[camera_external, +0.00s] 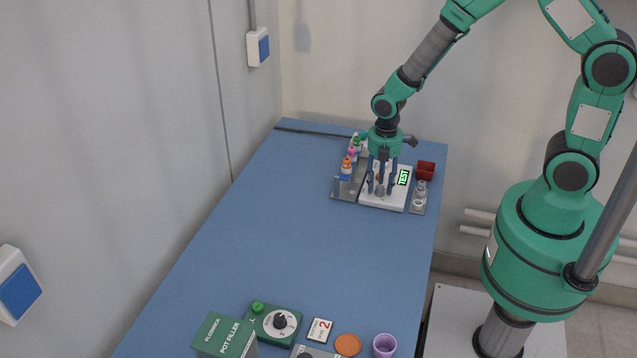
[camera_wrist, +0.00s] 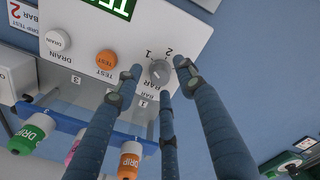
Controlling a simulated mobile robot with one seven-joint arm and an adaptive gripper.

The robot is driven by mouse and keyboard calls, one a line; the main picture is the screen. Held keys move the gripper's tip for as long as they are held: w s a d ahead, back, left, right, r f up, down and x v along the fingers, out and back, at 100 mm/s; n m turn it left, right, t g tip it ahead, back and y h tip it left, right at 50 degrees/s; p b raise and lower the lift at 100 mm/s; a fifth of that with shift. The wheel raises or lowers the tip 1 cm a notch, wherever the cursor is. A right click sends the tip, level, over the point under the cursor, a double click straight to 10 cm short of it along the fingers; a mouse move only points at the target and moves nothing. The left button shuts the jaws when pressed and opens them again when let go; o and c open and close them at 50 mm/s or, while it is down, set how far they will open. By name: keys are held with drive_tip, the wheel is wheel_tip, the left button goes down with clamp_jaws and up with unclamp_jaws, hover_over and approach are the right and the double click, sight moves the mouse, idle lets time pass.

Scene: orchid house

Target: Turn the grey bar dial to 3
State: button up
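The grey bar dial (camera_wrist: 160,72) is on a white panel (camera_wrist: 90,15), with "BAR" printed beside it and the figures 1 and 2 near its rim. A 3 by the dial is not visible, and its pointer is too small to read. My gripper (camera_wrist: 158,76) points down at the panel with its three fingers spread around the dial; gaps show between the side fingertips and the dial. In the external view my gripper (camera_external: 382,184) is over the white panel (camera_external: 384,203) at the table's far end.
The panel also has an orange TEST button (camera_wrist: 106,59), a white DRAIN button (camera_wrist: 58,39) and a green display (camera_external: 404,177). Drip bottles (camera_external: 347,167) stand left of it; a red box (camera_external: 425,170) stands right. The middle of the blue table (camera_external: 300,230) is clear.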

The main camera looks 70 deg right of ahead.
drive_tip(key=shift+f, duration=0.15)
clamp_jaws()
drive_tip(key=shift+m, duration=0.5)
drive_tip(key=m+p, duration=0.2)
drive_tip(key=m, duration=0.2)
drive_tip(key=m+p, duration=0.1)
drive_tip(key=m, duration=0.4)
drive_tip(key=shift+m, duration=0.4)
drive_tip(key=m+p, duration=0.1)
drive_tip(key=m, duration=0.5)
drive_tip(key=shift+p, duration=0.4)
drive_tip(key=m+p, duration=0.1)
drive_tip(key=m, duration=0.5)
drive_tip(key=shift+m, duration=0.4)
